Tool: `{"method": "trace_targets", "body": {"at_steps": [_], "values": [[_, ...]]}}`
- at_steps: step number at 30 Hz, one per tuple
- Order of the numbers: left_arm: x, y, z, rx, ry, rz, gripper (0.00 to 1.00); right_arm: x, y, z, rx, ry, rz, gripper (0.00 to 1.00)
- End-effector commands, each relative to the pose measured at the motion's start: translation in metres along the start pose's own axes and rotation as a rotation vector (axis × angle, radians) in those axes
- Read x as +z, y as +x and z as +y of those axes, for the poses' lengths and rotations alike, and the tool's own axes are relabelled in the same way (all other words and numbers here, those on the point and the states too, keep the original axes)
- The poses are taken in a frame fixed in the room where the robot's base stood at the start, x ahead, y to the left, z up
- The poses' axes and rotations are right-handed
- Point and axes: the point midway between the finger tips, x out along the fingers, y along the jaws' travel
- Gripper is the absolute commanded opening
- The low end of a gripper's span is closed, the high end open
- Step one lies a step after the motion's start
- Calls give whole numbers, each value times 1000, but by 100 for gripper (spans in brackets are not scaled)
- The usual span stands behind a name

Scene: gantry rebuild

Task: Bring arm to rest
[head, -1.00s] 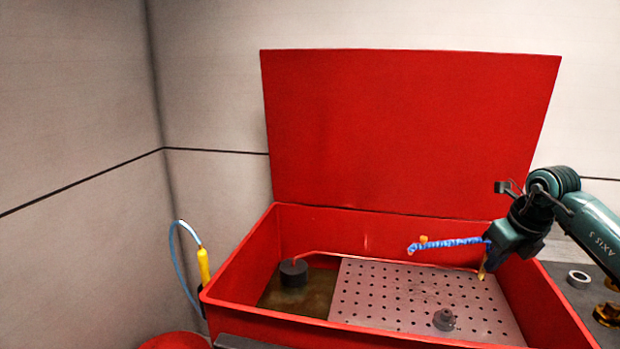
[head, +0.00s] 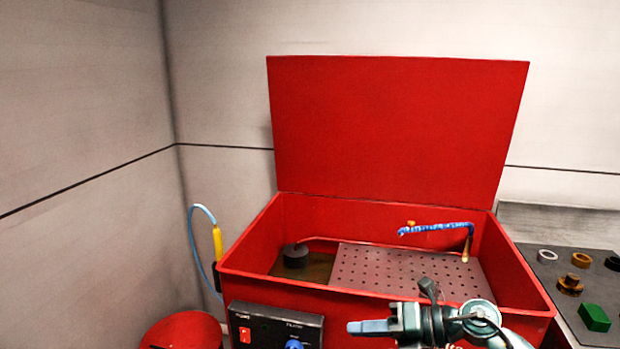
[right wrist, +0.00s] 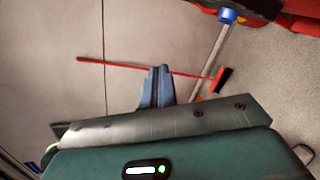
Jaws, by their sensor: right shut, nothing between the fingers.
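My right arm comes in at the bottom right of the head view. My right gripper (head: 354,327) is shut and empty, pointing left in front of the red parts washer's (head: 235,262) front wall. In the right wrist view its blue-grey fingers (right wrist: 157,86) are together, with floor beyond them. My left gripper is not in view.
The washer has its red lid (head: 395,125) up, a perforated plate (head: 385,268) and a blue hose (head: 435,228). A control box (head: 275,325) is on its front. A dark bench (head: 555,290) at right holds several small parts and a green block (head: 594,317). A red bin (head: 182,331) stands at left.

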Motion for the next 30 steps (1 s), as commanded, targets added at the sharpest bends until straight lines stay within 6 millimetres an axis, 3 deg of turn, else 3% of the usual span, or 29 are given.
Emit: {"method": "trace_targets", "body": {"at_steps": [1,3,7,11,15,18,21,24,30], "values": [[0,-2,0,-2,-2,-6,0,-16,13,14,121,127,-74,0],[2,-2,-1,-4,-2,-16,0,-27,19,26,260,312,-197,0],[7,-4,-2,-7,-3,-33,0,-43,12,26,444,713,-441,0],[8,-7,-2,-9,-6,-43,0,-74,-8,-7,526,1166,-690,0],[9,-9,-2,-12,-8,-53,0,-137,-29,-55,506,1664,-928,0],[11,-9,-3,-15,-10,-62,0,-191,-39,-77,447,1961,-1049,0],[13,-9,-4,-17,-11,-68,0,-232,-44,-87,390,2163,-1118,0],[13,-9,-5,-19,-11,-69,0,-256,-46,-90,352,2276,-1150,0],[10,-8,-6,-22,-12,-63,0,-265,-47,-91,334,2320,-1162,0]]}}
